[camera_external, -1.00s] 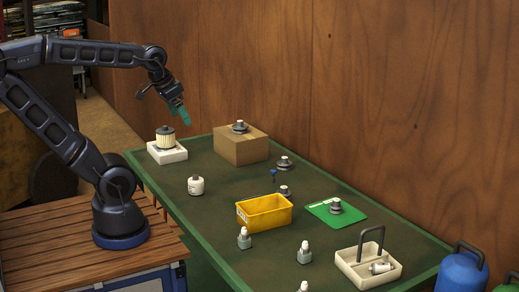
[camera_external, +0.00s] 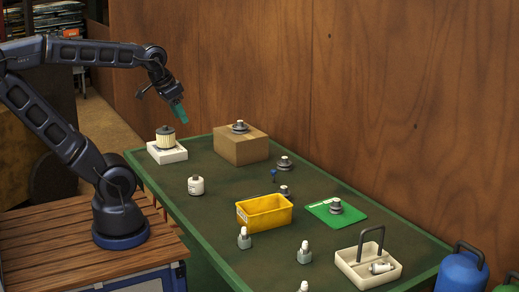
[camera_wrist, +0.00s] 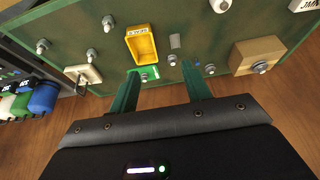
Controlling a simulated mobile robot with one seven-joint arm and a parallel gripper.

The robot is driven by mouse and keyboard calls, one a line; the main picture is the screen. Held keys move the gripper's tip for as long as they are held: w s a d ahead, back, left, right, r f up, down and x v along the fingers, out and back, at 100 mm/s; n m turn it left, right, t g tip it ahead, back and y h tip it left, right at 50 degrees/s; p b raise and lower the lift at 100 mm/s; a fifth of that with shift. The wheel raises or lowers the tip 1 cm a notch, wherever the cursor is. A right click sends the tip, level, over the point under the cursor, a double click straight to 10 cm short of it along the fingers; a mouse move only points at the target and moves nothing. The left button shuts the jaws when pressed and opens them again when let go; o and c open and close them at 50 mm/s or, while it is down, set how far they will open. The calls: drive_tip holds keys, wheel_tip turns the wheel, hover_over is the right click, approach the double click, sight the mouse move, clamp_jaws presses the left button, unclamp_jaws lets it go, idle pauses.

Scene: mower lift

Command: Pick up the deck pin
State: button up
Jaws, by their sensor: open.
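A small blue upright pin (camera_external: 274,175), the only pin-like thing I make out and so likely the deck pin, stands on the green table behind the yellow bin. It is tiny in the wrist view (camera_wrist: 197,64), close by the tip of the right finger in the picture, though well beyond it in depth. My gripper (camera_external: 181,113) hangs in the air above the far left of the table, well apart from the pin. In the wrist view my gripper (camera_wrist: 160,68) shows two teal fingers spread apart with nothing between them.
Near the pin are dark knobbed parts (camera_external: 285,163), the yellow bin (camera_external: 264,225) and a cardboard box (camera_external: 240,150) with another part on top. A wooden wall (camera_external: 400,90) rises behind the table.

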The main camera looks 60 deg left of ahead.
drive_tip(key=n+g, duration=0.5)
drive_tip(key=n, duration=0.8)
hover_over(273, 174)
drive_tip(key=f, duration=2.7)
drive_tip(key=shift+w+a+f, duration=0.1)
drive_tip(key=shift+w+a, duration=0.15)
drive_tip(key=shift+w, duration=0.1)
drive_tip(key=shift+w+a+f, duration=0.1)
drive_tip(key=shift+f, duration=0.4)
drive_tip(key=shift+a+f, duration=0.15)
drive_tip(key=shift+f, duration=5.05)
clamp_jaws()
